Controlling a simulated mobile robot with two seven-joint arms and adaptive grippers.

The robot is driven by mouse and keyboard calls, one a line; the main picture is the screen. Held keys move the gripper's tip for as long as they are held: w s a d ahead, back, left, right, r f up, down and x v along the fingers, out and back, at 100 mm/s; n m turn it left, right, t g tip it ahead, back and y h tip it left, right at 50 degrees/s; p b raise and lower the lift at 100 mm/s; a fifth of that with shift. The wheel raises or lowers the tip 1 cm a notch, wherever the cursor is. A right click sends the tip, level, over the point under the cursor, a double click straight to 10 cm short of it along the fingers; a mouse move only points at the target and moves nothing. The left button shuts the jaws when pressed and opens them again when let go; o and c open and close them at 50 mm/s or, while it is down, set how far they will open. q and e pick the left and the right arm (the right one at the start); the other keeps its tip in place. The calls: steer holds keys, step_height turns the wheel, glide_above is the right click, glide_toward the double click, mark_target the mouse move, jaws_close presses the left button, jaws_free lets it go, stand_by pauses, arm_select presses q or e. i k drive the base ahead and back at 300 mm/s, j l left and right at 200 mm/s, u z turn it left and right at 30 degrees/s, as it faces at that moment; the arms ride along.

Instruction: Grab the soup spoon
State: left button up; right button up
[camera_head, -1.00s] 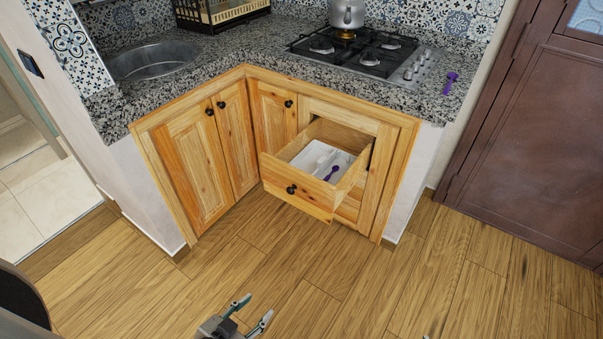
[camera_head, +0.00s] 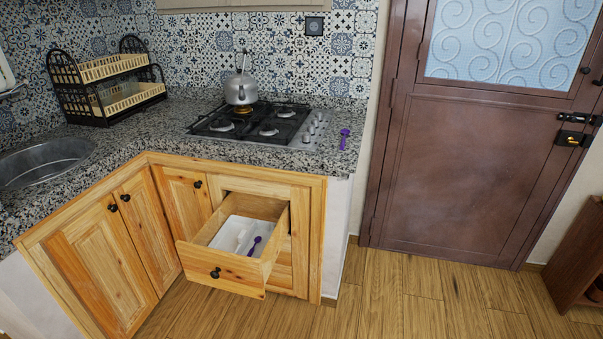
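A purple spoon-like utensil (camera_head: 344,139) lies on the granite counter, right of the stove. A second, smaller purple spoon (camera_head: 254,246) lies in the open wooden drawer (camera_head: 226,265), inside a white tray (camera_head: 233,224). Pale utensils also seem to lie in that tray, but they are too faint to tell apart. I cannot tell from shape alone which one is the soup spoon. Neither of my grippers is in view.
A gas stove (camera_head: 262,122) with a silver kettle (camera_head: 240,89) is left of the counter utensil. A sink (camera_head: 42,162) and a dish rack (camera_head: 105,84) are further left. A brown door (camera_head: 470,165) stands right, with clear wooden floor (camera_head: 420,294) before it.

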mark_target(345, 132)
steer(key=i+l, duration=0.7)
steer(key=l, duration=0.25)
steer(key=i+l, duration=0.35)
steer(key=l, duration=0.1)
